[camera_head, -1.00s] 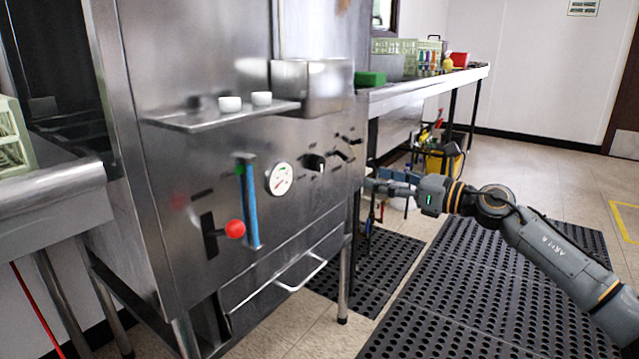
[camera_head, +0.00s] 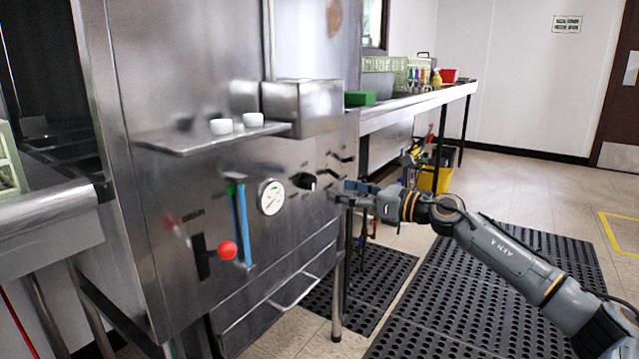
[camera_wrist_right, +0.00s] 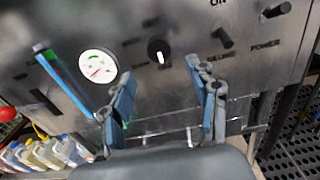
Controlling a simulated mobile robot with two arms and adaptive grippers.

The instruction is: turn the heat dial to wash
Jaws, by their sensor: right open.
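The heat dial (camera_head: 304,181) is a round black knob with a white pointer mark on the steel front panel of the machine. In the right wrist view the dial (camera_wrist_right: 157,49) lies ahead of and between my open fingers, its white mark pointing down in that picture. My right gripper (camera_head: 343,191) is open and empty, just right of the dial in the head view; in the wrist view its two blue-grey fingers (camera_wrist_right: 165,97) are apart and not touching the dial. The labels around the dial are too blurred to read. My left gripper is not in view.
A round gauge (camera_head: 271,197) is left of the dial, then a blue tube (camera_head: 242,226) and a red-knobbed lever (camera_head: 227,250). Black switches (camera_head: 340,157) sit to the right. A shelf (camera_head: 180,143) with two white cups (camera_head: 222,126) juts out above. Floor mats (camera_head: 480,290) lie at right.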

